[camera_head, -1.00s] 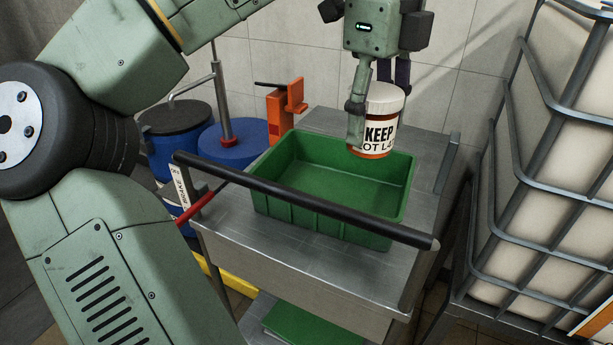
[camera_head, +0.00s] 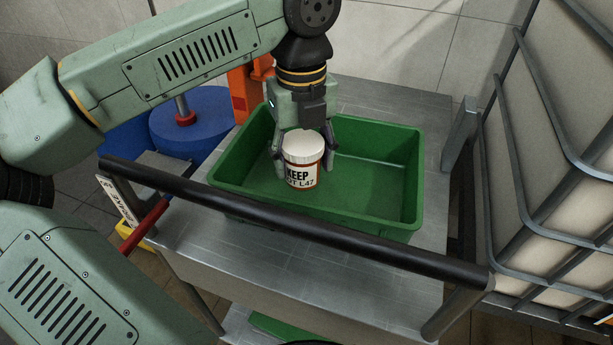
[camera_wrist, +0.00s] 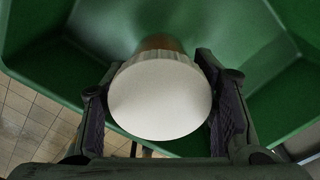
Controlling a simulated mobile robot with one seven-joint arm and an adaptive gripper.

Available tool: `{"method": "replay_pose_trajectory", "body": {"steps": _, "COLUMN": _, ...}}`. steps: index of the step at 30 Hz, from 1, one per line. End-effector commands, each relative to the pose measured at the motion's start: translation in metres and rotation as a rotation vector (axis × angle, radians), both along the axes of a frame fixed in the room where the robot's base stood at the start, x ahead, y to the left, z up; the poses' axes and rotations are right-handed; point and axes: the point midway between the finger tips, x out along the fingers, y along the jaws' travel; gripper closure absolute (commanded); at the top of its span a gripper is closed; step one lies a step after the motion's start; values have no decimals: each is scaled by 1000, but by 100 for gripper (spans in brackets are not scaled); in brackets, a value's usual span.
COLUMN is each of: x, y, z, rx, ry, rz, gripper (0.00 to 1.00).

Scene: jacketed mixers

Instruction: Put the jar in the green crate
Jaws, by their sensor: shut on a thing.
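The jar (camera_head: 303,165) has a white lid, an amber body and a white label with "KEEP" on it. My gripper (camera_head: 305,155) is shut on the jar, one finger on each side. The jar is upright inside the left part of the green crate (camera_head: 392,222); I cannot tell whether its base touches the crate floor. In the wrist view the jar's white lid (camera_wrist: 160,96) fills the space between my fingers, with the green crate (camera_wrist: 285,95) around it. The lid hides most of the jar there.
The crate stands on a metal cart (camera_head: 290,250) with a black handle bar (camera_head: 290,222) along its near side. Blue drums (camera_head: 188,135) and an orange stand (camera_head: 242,90) are at the left. A caged white container (camera_head: 560,150) stands close at the right.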

Motion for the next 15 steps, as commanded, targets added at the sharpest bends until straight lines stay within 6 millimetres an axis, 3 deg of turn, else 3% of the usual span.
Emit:
{"method": "replay_pose_trajectory", "body": {"steps": 12, "x": 0, "y": 0, "z": -44, "rx": 0, "ry": 1, "rz": 2, "gripper": 82}}
{"method": "replay_pose_trajectory", "body": {"steps": 15, "x": 0, "y": 0, "z": -47, "rx": 0, "ry": -1, "rz": 3, "gripper": 81}}
